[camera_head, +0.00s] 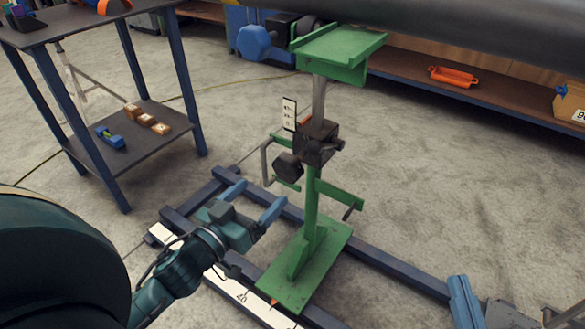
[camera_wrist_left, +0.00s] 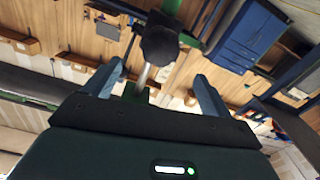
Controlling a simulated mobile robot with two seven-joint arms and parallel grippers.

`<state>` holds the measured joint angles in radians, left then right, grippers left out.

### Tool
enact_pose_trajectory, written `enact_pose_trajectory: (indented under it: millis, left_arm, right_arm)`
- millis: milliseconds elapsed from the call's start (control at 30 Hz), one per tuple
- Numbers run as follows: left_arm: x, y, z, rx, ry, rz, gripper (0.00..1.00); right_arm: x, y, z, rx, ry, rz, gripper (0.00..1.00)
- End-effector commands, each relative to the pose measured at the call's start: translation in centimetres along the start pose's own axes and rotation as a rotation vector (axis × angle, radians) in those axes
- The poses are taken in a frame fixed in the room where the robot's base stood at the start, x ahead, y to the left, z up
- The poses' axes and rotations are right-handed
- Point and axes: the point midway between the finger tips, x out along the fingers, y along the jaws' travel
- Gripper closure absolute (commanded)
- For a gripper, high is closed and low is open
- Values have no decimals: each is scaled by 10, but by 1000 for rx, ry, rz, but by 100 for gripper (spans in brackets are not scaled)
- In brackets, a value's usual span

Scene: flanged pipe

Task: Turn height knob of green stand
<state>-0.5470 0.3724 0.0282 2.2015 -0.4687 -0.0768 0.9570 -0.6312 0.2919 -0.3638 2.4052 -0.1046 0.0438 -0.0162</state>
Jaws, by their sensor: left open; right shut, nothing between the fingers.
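The green stand (camera_head: 309,238) stands upright on the floor, with a flat green top plate (camera_head: 342,46). A dark block (camera_head: 316,143) clamps its post. A black knob (camera_head: 288,167) sticks out from this block towards the lower left. My left gripper (camera_head: 256,198) is open and empty, below and to the left of the knob. In the left wrist view the black knob (camera_wrist_left: 158,44) appears just beyond and between the spread fingertips (camera_wrist_left: 158,72), with no visible contact. My right gripper (camera_head: 463,300) is at the lower right edge, shut and empty, away from the stand.
A large dark pipe (camera_head: 450,35) runs across the top right. Dark blue floor rails (camera_head: 385,266) lie around the stand's base. A thin handle (camera_head: 265,160) stands left of the knob. A dark table (camera_head: 130,150) with a lower shelf is at left. Open floor lies right.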

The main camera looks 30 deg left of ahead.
Motion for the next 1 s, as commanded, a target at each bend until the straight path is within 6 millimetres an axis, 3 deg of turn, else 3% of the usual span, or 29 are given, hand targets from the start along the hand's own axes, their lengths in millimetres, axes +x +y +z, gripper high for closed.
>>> enact_pose_trajectory:
  millis: [600, 800, 1000]
  left_arm:
    - [100, 0, 0, 4, 0, 0, 16]
    - [120, 0, 1, 2, -2, -1, 16]
    - [126, 0, 0, 1, -4, -2, 16]
  right_arm:
    - [1, -3, 2, 52, 27, -10, 100]
    - [1, -4, 4, 66, 26, -11, 100]
    - [2, -4, 3, 69, 27, -13, 100]
